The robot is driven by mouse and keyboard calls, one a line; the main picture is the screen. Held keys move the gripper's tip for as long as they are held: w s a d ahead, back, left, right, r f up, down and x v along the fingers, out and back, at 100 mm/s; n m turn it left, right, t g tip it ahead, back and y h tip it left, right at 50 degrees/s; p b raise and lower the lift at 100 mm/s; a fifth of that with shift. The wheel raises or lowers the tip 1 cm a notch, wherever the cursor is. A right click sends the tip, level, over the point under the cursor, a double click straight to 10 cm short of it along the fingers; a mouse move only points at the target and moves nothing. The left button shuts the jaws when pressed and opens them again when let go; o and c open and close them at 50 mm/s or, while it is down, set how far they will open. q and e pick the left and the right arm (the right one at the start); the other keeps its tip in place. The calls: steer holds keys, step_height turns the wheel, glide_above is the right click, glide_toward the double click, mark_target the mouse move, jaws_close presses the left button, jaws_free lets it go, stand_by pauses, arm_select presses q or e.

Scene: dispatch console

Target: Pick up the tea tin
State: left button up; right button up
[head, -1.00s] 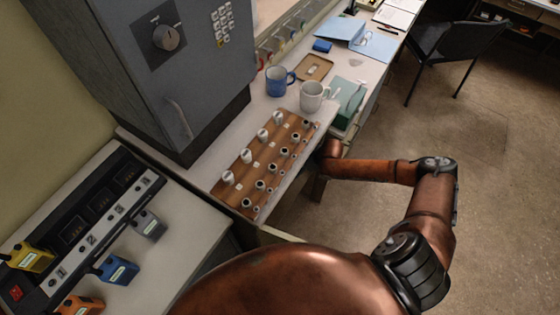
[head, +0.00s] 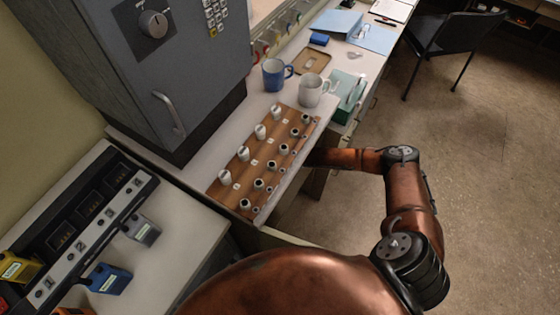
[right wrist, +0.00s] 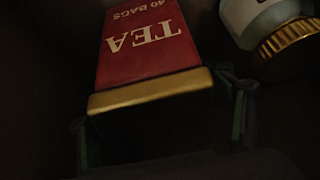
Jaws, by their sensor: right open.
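The tea tin (right wrist: 145,50) shows in the right wrist view. It is red with white "TEA" and "40 BAGS" lettering, upside down in the picture, and has a gold edge. My right gripper (right wrist: 162,112) is open, with one dark finger on each side of the tin's gold end. The dim light hides whether the fingers touch it. In the head view my right arm reaches under the counter, and its gripper and the tin are hidden there. My left gripper is in neither view.
A pale jar with a gold lid (right wrist: 290,38) stands close to the right of the tin in a dark space. Above, the counter holds a wooden key board (head: 262,165), a blue mug (head: 274,75) and a white mug (head: 313,91).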

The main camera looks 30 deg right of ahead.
steer(key=shift+c, duration=0.3)
steer(key=c, duration=1.3)
steer(key=shift+r, duration=0.1)
steer(key=shift+c, duration=0.2)
